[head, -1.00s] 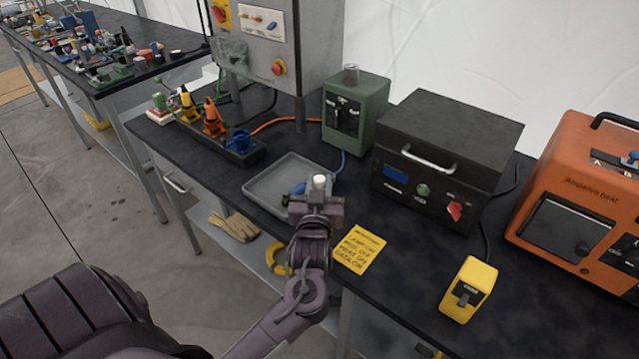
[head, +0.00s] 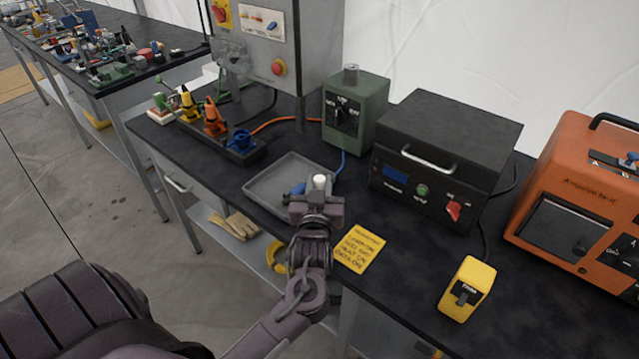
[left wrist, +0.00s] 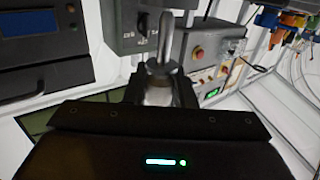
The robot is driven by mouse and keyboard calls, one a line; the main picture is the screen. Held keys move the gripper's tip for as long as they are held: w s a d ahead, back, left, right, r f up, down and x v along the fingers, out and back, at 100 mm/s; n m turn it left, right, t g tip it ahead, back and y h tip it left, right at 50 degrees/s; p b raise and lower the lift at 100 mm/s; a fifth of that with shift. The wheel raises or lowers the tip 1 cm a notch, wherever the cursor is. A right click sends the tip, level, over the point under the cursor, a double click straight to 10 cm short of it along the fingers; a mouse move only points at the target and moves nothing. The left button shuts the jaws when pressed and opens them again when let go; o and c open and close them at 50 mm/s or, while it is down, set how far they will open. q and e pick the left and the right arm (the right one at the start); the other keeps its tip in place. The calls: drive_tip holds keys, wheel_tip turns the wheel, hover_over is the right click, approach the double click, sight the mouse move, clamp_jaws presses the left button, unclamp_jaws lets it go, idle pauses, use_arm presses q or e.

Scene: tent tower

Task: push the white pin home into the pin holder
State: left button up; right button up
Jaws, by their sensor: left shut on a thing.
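My left gripper (head: 317,205) is over the front right edge of the grey tray, seen from behind in the head view. It is shut on a white, round-topped piece (head: 320,182), which I take to be the white pin. In the left wrist view the pin (left wrist: 165,45) looks metallic, with a thin tip and a dark collar, and points away from the camera. The jaws (left wrist: 160,92) hold its thicker base. I cannot tell for sure which thing is the pin holder; no pin and holder are seen touching. My right gripper is out of view.
The grey tray (head: 262,192) holds a blue connector (head: 297,189). A socket strip (head: 238,158) with coloured plugs stands left. Behind are a green box (head: 352,118) and a black box (head: 445,140). A yellow note (head: 358,250) and yellow device (head: 467,290) lie right; bench between them is clear.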

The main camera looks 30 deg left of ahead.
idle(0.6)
use_arm(q)
drive_tip(key=shift+f+b, duration=0.3)
drive_tip(key=shift+f, duration=0.55)
drive_tip(key=o, duration=1.1)
drive_tip(key=shift+c, duration=0.2)
drive_tip(key=b+v, duration=0.1)
drive_tip(key=v, duration=0.6)
drive_tip(key=shift+s+d, duration=0.2)
drive_tip(key=shift+s, duration=0.15)
